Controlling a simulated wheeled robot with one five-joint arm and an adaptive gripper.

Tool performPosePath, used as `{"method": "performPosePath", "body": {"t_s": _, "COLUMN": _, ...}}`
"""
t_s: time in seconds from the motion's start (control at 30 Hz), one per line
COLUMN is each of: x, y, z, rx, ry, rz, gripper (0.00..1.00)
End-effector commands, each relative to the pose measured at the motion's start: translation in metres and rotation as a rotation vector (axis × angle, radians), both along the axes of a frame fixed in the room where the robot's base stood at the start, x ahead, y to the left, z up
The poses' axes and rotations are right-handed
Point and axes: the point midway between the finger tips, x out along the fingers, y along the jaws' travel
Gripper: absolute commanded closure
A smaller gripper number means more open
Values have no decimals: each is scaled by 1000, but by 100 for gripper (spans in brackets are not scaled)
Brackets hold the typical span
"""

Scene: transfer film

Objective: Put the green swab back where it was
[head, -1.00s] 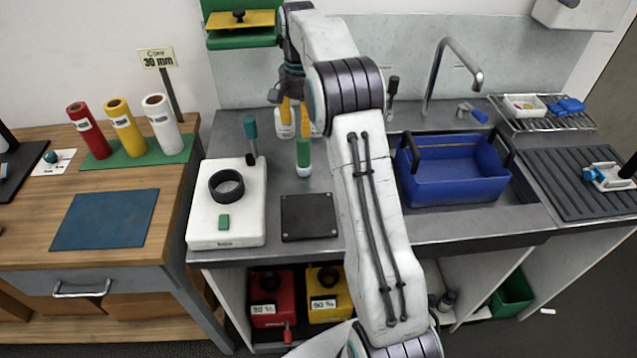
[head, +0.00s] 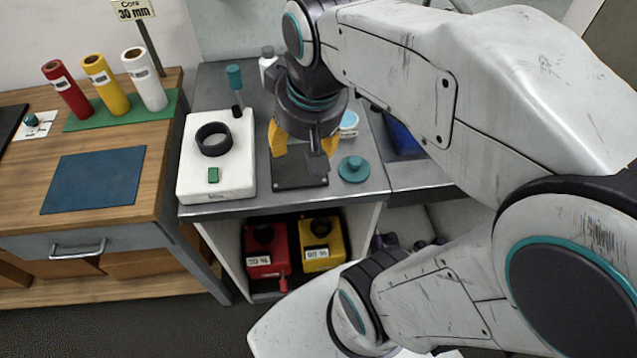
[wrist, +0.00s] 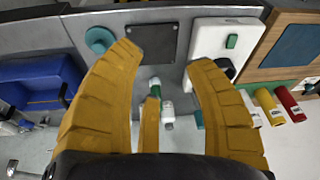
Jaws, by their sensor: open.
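The green swab (wrist: 155,88), a green piece with a white end, shows in the wrist view just behind the dark square plate (wrist: 156,42). In the picture it lies between the spread yellow fingers of my gripper (wrist: 166,75), in line with a narrow yellow part. I cannot tell whether anything touches it. In the head view my gripper (head: 303,158) hangs, fingers apart, over the dark plate (head: 300,182), and the swab is hidden there.
A white device with a black ring (head: 213,140) stands left of the plate, a teal-handled tool (head: 234,78) behind it. A teal knobbed disc (head: 353,169) lies right of the plate. The blue bin (wrist: 40,82) is further aside. Coloured rolls (head: 102,80) stand on the wooden table.

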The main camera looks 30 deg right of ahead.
Motion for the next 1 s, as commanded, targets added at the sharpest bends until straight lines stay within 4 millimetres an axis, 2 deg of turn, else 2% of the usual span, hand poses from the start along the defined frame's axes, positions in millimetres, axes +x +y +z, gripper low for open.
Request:
{"method": "performPosePath", "body": {"t_s": 0.03, "x": -15, "y": 3, "z": -5, "rx": -6, "ry": -13, "rz": 26, "gripper": 52}}
{"method": "performPosePath", "body": {"t_s": 0.1, "x": -30, "y": 5, "z": -13, "rx": -13, "ry": -27, "rz": 58, "gripper": 52}}
{"method": "performPosePath", "body": {"t_s": 0.33, "x": -60, "y": 9, "z": -31, "rx": -30, "ry": -57, "rz": 124, "gripper": 52}}
{"method": "performPosePath", "body": {"t_s": 0.5, "x": -66, "y": 10, "z": -36, "rx": -35, "ry": -62, "rz": 140, "gripper": 52}}
{"method": "performPosePath", "body": {"t_s": 1.0, "x": -66, "y": 10, "z": -36, "rx": -34, "ry": -62, "rz": 139, "gripper": 52}}
